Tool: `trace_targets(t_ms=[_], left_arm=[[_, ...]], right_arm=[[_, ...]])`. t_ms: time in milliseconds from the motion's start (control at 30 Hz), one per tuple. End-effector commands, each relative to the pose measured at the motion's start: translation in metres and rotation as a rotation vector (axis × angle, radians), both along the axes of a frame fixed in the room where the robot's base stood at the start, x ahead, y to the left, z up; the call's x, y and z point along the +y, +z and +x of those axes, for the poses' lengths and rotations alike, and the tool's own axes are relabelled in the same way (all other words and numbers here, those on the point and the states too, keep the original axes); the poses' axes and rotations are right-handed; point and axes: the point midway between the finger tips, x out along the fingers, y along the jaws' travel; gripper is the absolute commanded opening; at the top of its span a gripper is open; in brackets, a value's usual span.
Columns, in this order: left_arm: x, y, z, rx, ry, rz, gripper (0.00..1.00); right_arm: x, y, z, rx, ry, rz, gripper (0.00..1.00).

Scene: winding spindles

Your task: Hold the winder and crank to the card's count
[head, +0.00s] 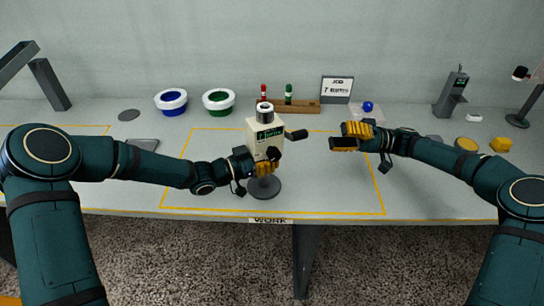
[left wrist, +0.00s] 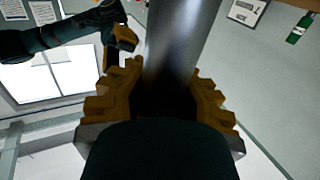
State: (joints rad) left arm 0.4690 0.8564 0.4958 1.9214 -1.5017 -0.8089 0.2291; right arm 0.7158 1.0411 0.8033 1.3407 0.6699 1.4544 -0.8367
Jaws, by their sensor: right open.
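The winder (head: 262,136) is a cream box with a green display on a grey post and round base. It stands upright inside the yellow outline. Its dark crank handle (head: 297,135) sticks out to the right. My left gripper (head: 264,168) is at the post below the box; in the left wrist view its yellow fingers lie on both sides of the grey post (left wrist: 178,50) and appear shut on it. My right gripper (head: 344,137) is open and empty, right of the crank handle and apart from it. The job card (head: 337,88) behind seems to show a 7; its other writing is too small.
A wooden rack (head: 300,107) holds a red and a green item. A blue ball (head: 367,106) is behind my right gripper. The outlined mat's front right is clear.

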Motion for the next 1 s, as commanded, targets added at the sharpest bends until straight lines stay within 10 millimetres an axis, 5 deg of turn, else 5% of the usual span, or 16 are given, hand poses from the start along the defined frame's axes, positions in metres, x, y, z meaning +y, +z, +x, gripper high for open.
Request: trace_targets(t_ms=[33,133,567,1000], left_arm=[[0.001,0.000,0.000,0.000,0.002,0.001,0.08],[0.001,0.000,0.000,0.000,0.001,0.001,0.44],[0.008,0.000,-0.003,0.000,0.002,0.001,0.44],[0.081,0.000,-0.039,0.000,0.004,0.002,0.44]], right_arm=[[0.000,0.000,0.000,0.000,0.000,0.000,0.54],[0.000,0.000,0.000,0.000,0.000,0.000,0.54],[0.000,0.000,0.000,0.000,0.000,0.000,0.54],[0.000,0.000,0.000,0.000,0.000,0.000,0.54]])
